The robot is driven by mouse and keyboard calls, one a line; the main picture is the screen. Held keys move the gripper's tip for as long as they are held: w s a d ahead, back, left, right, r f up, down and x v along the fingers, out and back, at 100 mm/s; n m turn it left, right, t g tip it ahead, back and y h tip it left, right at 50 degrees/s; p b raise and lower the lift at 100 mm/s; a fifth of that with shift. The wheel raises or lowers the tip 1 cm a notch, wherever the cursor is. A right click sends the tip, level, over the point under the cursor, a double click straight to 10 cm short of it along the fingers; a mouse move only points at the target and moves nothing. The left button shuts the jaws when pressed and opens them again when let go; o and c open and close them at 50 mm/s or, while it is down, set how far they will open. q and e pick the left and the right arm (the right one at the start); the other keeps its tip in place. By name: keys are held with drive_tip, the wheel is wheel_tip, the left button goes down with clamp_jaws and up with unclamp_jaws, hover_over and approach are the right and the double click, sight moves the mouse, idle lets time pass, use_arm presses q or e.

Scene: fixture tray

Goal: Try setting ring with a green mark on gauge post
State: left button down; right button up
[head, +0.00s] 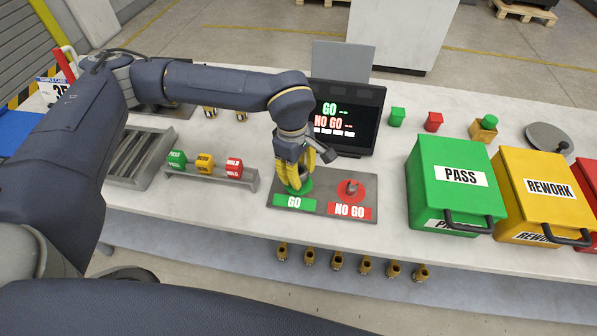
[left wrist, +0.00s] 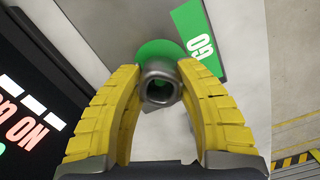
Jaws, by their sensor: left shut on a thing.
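My left gripper (head: 299,170) is low over the green GO disc (head: 304,188) of the grey gauge plate (head: 325,204). In the left wrist view its yellow fingers (left wrist: 160,85) are shut on a grey metal ring (left wrist: 160,82) with a dark opening. I see no green mark on the ring there. The green disc (left wrist: 155,52) lies beyond it, with the GO label (left wrist: 197,40) beside. The fingers hide the GO post, so I cannot tell whether the ring is around it. The NO GO post (head: 351,187) stands bare on a red disc. My right gripper is not in view.
A screen (head: 346,117) stands behind the plate. A grey rack (head: 222,178) with coloured blocks is to the left. The green PASS box (head: 450,190) and yellow REWORK box (head: 548,196) stand to the right. Several brass pieces (head: 337,261) show below the table's front edge.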

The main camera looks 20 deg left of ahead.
use_arm(q)
drive_tip(key=shift+f, duration=1.1)
idle(1.6)
drive_tip(key=shift+r, duration=3.55)
